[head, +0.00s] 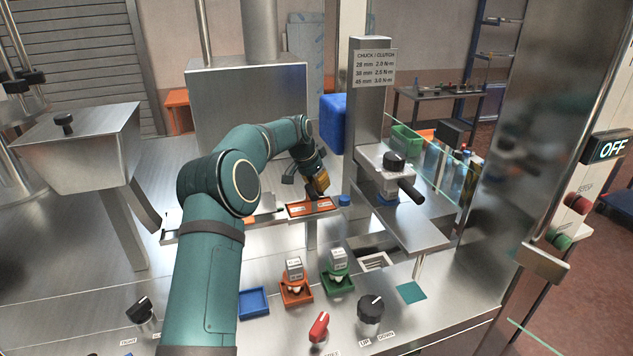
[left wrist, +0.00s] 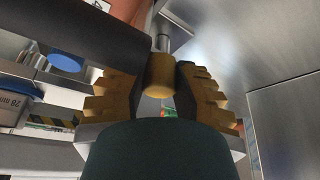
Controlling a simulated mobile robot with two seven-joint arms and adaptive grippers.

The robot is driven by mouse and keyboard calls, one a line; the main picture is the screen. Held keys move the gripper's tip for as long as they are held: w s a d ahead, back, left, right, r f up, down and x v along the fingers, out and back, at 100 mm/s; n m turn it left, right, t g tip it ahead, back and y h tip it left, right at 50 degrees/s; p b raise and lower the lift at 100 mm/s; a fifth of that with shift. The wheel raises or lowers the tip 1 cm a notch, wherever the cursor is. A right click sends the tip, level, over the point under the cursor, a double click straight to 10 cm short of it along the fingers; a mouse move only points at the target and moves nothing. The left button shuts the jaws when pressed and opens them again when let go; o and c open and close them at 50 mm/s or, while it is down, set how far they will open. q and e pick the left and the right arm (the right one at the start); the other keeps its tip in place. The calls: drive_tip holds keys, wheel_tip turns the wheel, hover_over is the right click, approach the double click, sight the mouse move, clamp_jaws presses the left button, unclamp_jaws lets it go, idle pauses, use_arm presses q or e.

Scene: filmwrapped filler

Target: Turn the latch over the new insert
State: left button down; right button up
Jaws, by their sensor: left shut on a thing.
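My left gripper (head: 319,187) is at the centre of the head view, over an orange plate (head: 297,210) with pale labels on the rail. In the left wrist view its stepped yellow fingers (left wrist: 160,84) are shut on a short yellow cylindrical knob (left wrist: 160,70) with a metal stem. This knob appears to be the latch's handle; in the head view my fingers hide it. I cannot tell the latch's angle or make out the insert under it. My right gripper is not in view.
A chuck head (head: 393,168) with a black handle stands to the right, by a blue cap (head: 344,200). In front are an orange tray (head: 296,298) and a green tray (head: 338,289) holding labelled parts, and an empty blue tray (head: 253,303). A red knob (head: 319,327) sits nearer.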

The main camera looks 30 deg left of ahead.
use_arm(q)
drive_tip(key=c, duration=0.7)
unclamp_jaws()
drive_tip(key=shift+w, duration=0.15)
drive_tip(key=shift+r, duration=0.1)
drive_tip(key=v, duration=1.2)
drive_tip(key=shift+d, duration=0.1)
